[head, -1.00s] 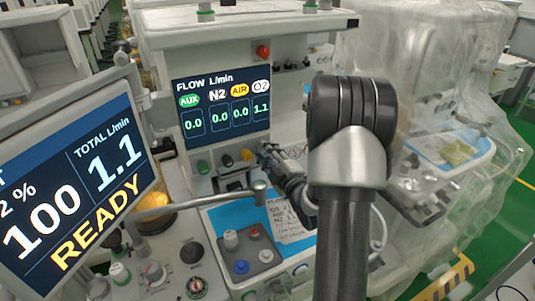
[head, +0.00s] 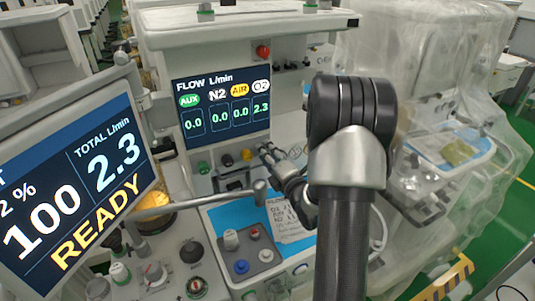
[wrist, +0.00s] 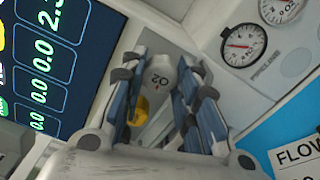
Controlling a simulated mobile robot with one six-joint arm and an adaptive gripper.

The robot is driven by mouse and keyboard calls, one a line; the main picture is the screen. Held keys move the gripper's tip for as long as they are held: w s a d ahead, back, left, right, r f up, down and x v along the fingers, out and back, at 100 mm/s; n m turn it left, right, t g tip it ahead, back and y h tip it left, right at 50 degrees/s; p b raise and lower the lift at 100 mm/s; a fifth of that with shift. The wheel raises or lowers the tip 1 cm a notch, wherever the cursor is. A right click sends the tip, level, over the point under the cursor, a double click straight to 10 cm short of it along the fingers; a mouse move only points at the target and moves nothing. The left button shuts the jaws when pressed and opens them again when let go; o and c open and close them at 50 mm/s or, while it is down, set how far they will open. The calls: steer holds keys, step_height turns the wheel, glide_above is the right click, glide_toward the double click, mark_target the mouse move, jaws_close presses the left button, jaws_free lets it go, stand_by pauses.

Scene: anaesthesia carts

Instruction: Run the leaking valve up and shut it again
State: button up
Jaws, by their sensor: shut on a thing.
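The flow screen (head: 221,108) reads 2.3 for O2 and 0.0 for AUX, N2 and AIR. Below it is a row of valve knobs: green (head: 203,167), black (head: 227,160) and yellow (head: 246,155). My gripper (head: 267,152) is at the right end of this row. In the wrist view its two fingers are shut on a white knob marked O2 (wrist: 160,78). The gripper hides that knob in the head view. The yellow knob (wrist: 140,110) shows just beside it, between the fingers.
The left monitor (head: 80,180) reads total 2.3 L/min, 100 % and READY. A blue work surface (head: 235,215) carries a labelled paper and a grey tray of small parts (head: 253,256). Gauges (wrist: 243,43) sit right of the knob. A plastic-covered cart (head: 440,110) stands at the right.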

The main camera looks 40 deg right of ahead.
stand_by(0.5)
steer(key=o, duration=0.8)
